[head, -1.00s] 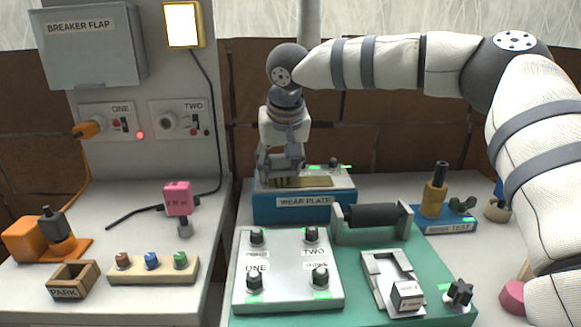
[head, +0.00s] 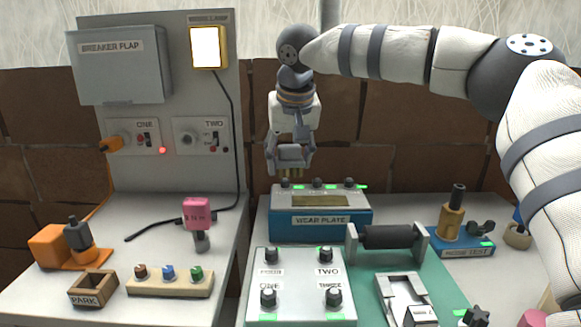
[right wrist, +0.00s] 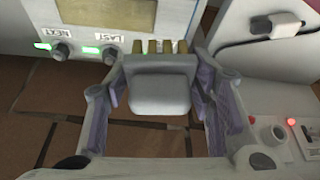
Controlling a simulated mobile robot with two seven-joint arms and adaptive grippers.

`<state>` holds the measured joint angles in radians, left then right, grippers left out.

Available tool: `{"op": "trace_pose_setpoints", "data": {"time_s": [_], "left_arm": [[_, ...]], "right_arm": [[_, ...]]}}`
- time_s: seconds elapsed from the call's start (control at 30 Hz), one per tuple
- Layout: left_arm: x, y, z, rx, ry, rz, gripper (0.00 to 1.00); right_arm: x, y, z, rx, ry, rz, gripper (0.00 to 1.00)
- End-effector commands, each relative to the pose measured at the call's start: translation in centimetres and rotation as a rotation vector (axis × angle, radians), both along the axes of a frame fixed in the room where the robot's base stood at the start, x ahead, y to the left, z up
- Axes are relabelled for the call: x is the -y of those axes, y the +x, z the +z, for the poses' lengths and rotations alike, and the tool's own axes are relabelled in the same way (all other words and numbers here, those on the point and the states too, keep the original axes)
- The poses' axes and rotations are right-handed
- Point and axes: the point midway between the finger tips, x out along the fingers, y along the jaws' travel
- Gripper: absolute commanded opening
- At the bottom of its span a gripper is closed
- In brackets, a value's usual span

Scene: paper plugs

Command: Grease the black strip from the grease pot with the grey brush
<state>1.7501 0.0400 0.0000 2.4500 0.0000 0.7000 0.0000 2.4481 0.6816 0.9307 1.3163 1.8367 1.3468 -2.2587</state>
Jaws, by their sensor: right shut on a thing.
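My right gripper (head: 290,160) is shut on a grey block-shaped brush (right wrist: 160,92) with several brass-coloured tufts, held in the air above the back edge of the wear plate box (head: 320,228). The tufts point down in the head view and are clear of the box. That box is blue with a grey top and a dull brass strip (head: 318,201); the strip also shows in the right wrist view (right wrist: 88,14). I see no plainly black strip on it. A small beige pot (head: 517,236), partly hidden by my right arm, may be the grease pot. My left gripper is not in view.
A black roller (head: 390,237) in a grey stand and a grey box with several knobs (head: 300,285) stand in front. A blue stand (head: 465,243) with a brass piece is right. The breaker panel (head: 160,100), pink block (head: 197,213) and park tray (head: 92,288) are left.

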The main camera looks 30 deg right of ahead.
Motion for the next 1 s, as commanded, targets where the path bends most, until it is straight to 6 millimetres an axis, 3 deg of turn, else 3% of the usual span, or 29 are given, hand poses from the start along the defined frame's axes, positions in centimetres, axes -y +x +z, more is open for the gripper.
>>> {"op": "trace_pose_setpoints", "data": {"time_s": [0.27, 0.53, 1.0], "left_arm": [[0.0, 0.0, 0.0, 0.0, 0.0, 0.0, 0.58], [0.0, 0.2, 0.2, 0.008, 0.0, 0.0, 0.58], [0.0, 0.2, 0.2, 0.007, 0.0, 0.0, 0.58]], "right_arm": [[0.0, 0.0, 0.2, 0.0, -0.001, 0.0, 0.27], [0.0, 0.0, 2.9, 0.002, -0.001, 0.0, 0.27], [0.0, 0.0, 2.9, -0.001, 0.0, 0.0, 0.27]]}}
